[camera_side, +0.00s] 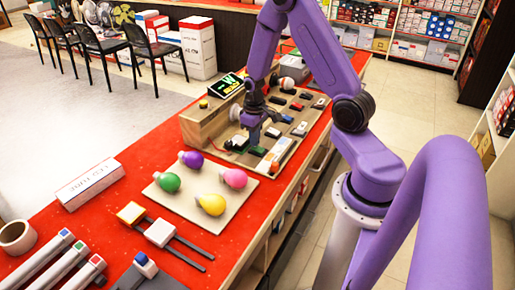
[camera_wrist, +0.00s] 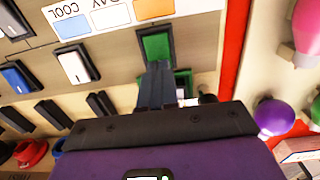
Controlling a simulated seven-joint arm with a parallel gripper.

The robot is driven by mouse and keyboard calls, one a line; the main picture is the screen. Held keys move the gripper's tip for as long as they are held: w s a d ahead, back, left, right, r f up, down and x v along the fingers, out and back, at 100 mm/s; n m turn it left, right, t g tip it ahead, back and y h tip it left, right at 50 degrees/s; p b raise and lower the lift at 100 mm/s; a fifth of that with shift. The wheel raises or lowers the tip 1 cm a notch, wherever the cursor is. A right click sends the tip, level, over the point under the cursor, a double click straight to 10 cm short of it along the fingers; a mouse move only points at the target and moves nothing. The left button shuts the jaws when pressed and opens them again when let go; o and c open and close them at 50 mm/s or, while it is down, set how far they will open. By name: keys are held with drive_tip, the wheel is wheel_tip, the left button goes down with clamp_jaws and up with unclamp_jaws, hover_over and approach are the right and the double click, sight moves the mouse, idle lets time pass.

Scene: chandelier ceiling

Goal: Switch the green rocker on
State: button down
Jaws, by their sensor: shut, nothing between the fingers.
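The green rocker (camera_wrist: 156,46) sits in a black frame on the beige switch board, just beyond my fingertips in the wrist view. In the side view a small green rocker (camera_side: 257,151) shows on the board near my gripper (camera_side: 253,138). My gripper (camera_wrist: 158,68) is shut and empty, its fingers pointing at the rocker's near edge. The fingertips overlap that edge in the wrist view; I cannot tell whether they touch it. The rocker's near end is partly hidden by the fingers, and its tilt is unclear.
A white rocker (camera_wrist: 75,67), a blue rocker (camera_wrist: 15,76) and several black ones share the board. A label strip (camera_wrist: 105,17) lies beyond them.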

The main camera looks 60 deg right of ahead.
sight(254, 148)
drive_tip(key=shift+f, duration=0.65)
idle(0.3)
drive_tip(key=shift+r, duration=3.55)
drive_tip(key=s+a+r+n, duration=0.3)
drive_tip(key=a+r, duration=0.1)
drive_tip(key=a, duration=0.4)
drive_tip(key=s+a+r+n, duration=0.3)
drive_tip(key=s+a+r, duration=0.1)
drive_tip(key=a, duration=0.4)
drive_tip(key=s+a+r+n, duration=0.2)
drive_tip(key=s+n, duration=0.1)
drive_tip(key=s, duration=0.4)
drive_tip(key=s+a+r+n, duration=0.2)
drive_tip(key=s+a+n, duration=0.1)
drive_tip(key=s, duration=0.5)
drive_tip(key=shift+s+a+r+n, duration=0.15)
drive_tip(key=shift+s+r+n, duration=0.1)
drive_tip(key=shift+s+n, duration=0.05)
